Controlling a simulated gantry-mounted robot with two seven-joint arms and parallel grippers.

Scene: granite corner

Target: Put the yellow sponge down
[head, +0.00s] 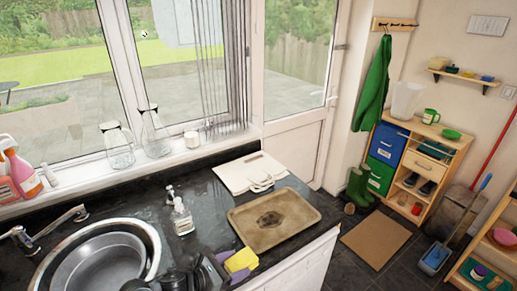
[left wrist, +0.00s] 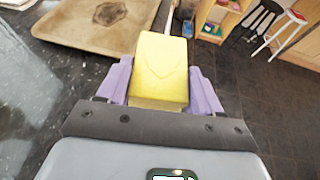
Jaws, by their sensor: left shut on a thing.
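The yellow sponge (head: 241,261) is a small block held at the front edge of the dark counter in the head view. In the left wrist view the sponge (left wrist: 161,68) fills the space between two purple fingers. My left gripper (head: 238,268) is shut on it; the fingers (left wrist: 162,88) press on both its sides. The sponge is close to the tray's near corner in the head view. I cannot tell whether its underside touches the counter. My right gripper is not in view.
A brown stained tray (head: 298,232) lies on the counter (head: 205,208) beyond the sponge. A soap bottle (head: 182,218) and a steel sink (head: 140,235) are to the left. White boards (head: 240,177) lie behind. The floor (left wrist: 265,85) is beyond the counter edge.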

